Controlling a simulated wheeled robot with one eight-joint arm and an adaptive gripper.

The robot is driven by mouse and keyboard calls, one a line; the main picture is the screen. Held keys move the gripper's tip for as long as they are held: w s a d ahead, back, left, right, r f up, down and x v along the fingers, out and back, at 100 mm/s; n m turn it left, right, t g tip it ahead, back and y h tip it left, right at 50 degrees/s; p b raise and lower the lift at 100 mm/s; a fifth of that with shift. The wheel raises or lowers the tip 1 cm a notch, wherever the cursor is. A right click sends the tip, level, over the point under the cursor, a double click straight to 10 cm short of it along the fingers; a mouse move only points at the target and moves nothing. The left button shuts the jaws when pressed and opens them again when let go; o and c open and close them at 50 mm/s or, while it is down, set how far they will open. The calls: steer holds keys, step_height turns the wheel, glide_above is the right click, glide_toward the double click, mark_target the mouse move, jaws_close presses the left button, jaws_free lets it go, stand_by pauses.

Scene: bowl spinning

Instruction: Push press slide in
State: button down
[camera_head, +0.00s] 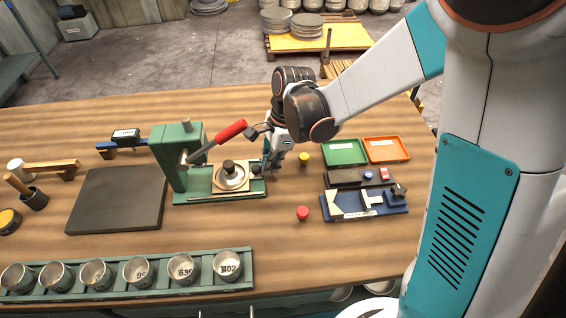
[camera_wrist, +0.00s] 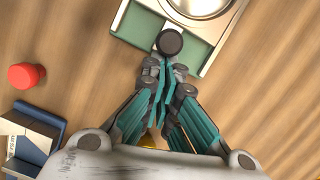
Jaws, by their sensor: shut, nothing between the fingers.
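The green press (camera_head: 170,160) stands on the table with its red-handled lever (camera_head: 231,131) tilted up to the right. Its slide (camera_head: 232,187) carries a pale round die and lies to the right of the press column. A dark piece stands over the die. In the wrist view, the slide (camera_wrist: 133,27) shows at the top with a black knob (camera_wrist: 170,42) at its near end. My gripper (camera_wrist: 163,72) is shut and empty, its tips just beside the knob; contact is unclear. In the head view my gripper (camera_head: 270,165) is at the slide's right end.
A red knob-like piece (camera_head: 302,213) and a yellow one (camera_head: 304,159) stand to the right. Green (camera_head: 345,152) and orange (camera_head: 386,150) trays and a blue fixture (camera_head: 340,210) lie further right. A rack (camera_head: 180,288) of several cups lines the front left.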

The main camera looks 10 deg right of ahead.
mark_target(242, 170)
steer(key=a, duration=0.6)
steer(key=shift+w+a, duration=0.1)
steer(key=shift+a, duration=0.45)
steer(key=shift+r, duration=0.1)
steer(key=shift+w+r+p, duration=0.2)
steer(key=shift+r+p, duration=0.25)
steer(key=shift+r, duration=0.05)
steer(key=s+d+r+n+t+h+p, duration=0.1)
steer(key=s+d+r+n+t+p, duration=0.15)
steer(key=d+r, duration=0.5)
steer(key=s+d+r+n+t+p, duration=0.15)
steer(key=s+d+r+n, duration=0.3)
steer(key=r, duration=0.55)
steer(key=s+d+r+n+t+h, duration=0.1)
steer(key=s+d+r+n+t, duration=0.1)
steer(key=s+d+n, duration=0.6)
steer(key=shift+s+d+r+t+h+b, duration=0.15)
steer(key=shift+s+d+t+h+b, duration=0.15)
steer(key=shift+s+d+t+h, duration=0.45)
